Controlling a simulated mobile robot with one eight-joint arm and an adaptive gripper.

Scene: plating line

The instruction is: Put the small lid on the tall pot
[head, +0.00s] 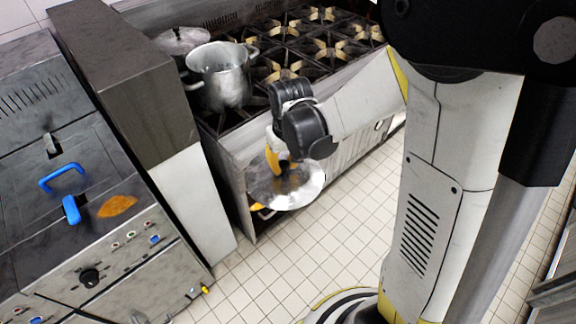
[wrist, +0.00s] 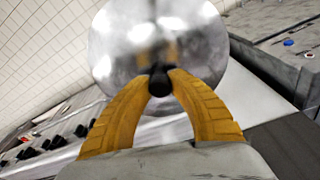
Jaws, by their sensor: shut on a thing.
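A round shiny metal lid (head: 299,192) hangs from my gripper (head: 285,164) in front of the stove. In the wrist view the yellow fingers of my gripper (wrist: 160,82) are shut on the lid's black knob, with the lid (wrist: 130,40) beyond them. The tall pot (head: 222,78) stands on the stove's left front, upright with its top uncovered. The lid is apart from the pot, lower and to the right of it. Another lid (head: 182,40) with a knob shows behind and left of the pot; what it rests on is mostly hidden.
The stove top (head: 290,52) has several burner grates free to the right of the pot. A tall grey-topped cabinet (head: 130,90) stands left of the stove. A fryer-like unit (head: 80,190) with blue handles is further left. The tiled floor (head: 290,260) in front is clear.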

